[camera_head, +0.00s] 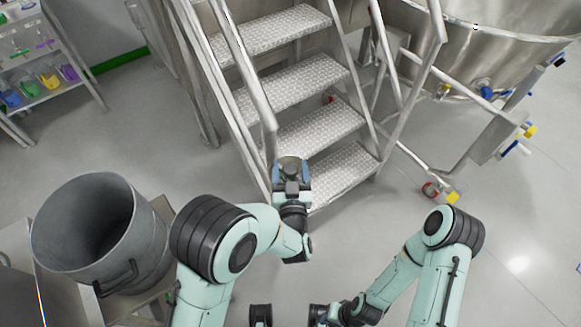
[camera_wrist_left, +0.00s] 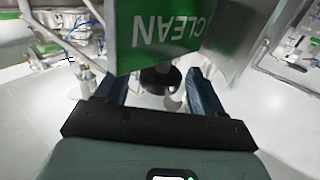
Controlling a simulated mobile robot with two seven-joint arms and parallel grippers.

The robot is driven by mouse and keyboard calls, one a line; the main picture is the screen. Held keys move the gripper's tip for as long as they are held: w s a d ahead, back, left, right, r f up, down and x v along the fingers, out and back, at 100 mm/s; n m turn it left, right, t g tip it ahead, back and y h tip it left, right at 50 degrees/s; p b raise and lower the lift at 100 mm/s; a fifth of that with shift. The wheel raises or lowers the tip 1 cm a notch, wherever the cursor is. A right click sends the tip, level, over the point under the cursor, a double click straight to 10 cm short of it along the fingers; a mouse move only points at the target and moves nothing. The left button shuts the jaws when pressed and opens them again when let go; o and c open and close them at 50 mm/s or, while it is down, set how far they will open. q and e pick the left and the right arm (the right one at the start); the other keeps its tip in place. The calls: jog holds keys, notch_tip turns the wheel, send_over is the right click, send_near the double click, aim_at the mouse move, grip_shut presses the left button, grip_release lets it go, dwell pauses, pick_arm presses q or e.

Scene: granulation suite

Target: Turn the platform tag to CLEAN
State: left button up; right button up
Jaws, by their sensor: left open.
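The platform tag shows close up in the left wrist view as a green panel (camera_wrist_left: 160,38) with white CLEAN lettering, upside down in that picture. A grey metal plate (camera_wrist_left: 238,35) with a green part stands beside it at right. A dark round piece (camera_wrist_left: 160,80) shows below the panel, between the fingers. My left gripper (camera_wrist_left: 157,92) is open, its two blue-grey fingers apart, just short of the panel. In the head view my left gripper (camera_head: 291,170) is at the lower left of the steps; the tag's lettering cannot be made out there. My right gripper's fingers are not clear at the bottom edge.
Metal steps (camera_head: 295,85) with handrails (camera_head: 243,60) rise right beside my left gripper. A large steel vessel (camera_head: 480,45) stands at upper right. A grey bin (camera_head: 95,235) stands at left, and a shelf (camera_head: 45,95) with coloured containers behind.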

pick_arm(q)
jog(key=shift+w, duration=0.25)
jog(key=c, duration=0.9)
jog(key=shift+c, duration=0.2)
